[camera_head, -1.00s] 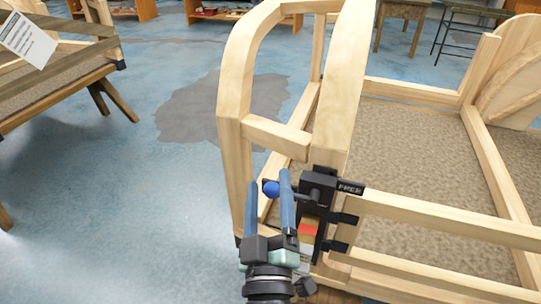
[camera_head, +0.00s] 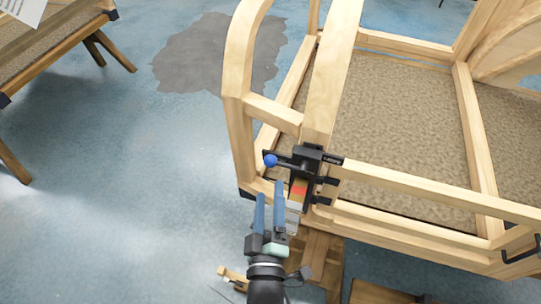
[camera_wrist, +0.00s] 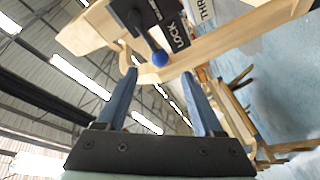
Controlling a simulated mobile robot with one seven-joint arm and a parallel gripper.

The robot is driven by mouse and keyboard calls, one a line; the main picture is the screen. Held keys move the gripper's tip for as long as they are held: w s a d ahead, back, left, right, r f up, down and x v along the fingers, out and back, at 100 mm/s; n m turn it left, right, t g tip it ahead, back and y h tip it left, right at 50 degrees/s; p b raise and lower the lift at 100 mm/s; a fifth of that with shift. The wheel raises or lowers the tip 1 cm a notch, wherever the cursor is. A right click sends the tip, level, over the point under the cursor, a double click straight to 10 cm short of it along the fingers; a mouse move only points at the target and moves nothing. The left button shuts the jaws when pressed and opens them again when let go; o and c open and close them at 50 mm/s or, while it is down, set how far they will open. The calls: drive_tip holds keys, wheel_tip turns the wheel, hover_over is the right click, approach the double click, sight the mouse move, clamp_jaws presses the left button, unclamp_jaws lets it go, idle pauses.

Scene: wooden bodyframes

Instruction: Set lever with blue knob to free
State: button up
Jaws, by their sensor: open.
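The blue knob (camera_head: 270,160) is on the end of a short dark lever that points left from a black housing (camera_head: 308,158) on the wooden frame's post. A dark plate with a partly legible label, seemingly FREE, sticks out to the right of the housing. In the wrist view the knob (camera_wrist: 160,58) hangs just beyond and between my fingertips, with a LOCK plate (camera_wrist: 179,34) beside it. My gripper (camera_head: 270,189) is open and empty, its blue fingers just below the knob in the head view. I see no contact with the knob.
Wooden rails (camera_head: 430,190) extend right from the post. Another wooden frame (camera_head: 60,45) stands at upper left. Blue floor (camera_head: 130,190) is clear to the left.

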sight(271, 167)
drive_tip(key=w, duration=0.9)
drive_tip(key=shift+w+d+p, duration=0.1)
drive_tip(key=shift+w+p, duration=0.2)
drive_tip(key=shift+w, duration=0.1)
clamp_jaws()
idle(1.0)
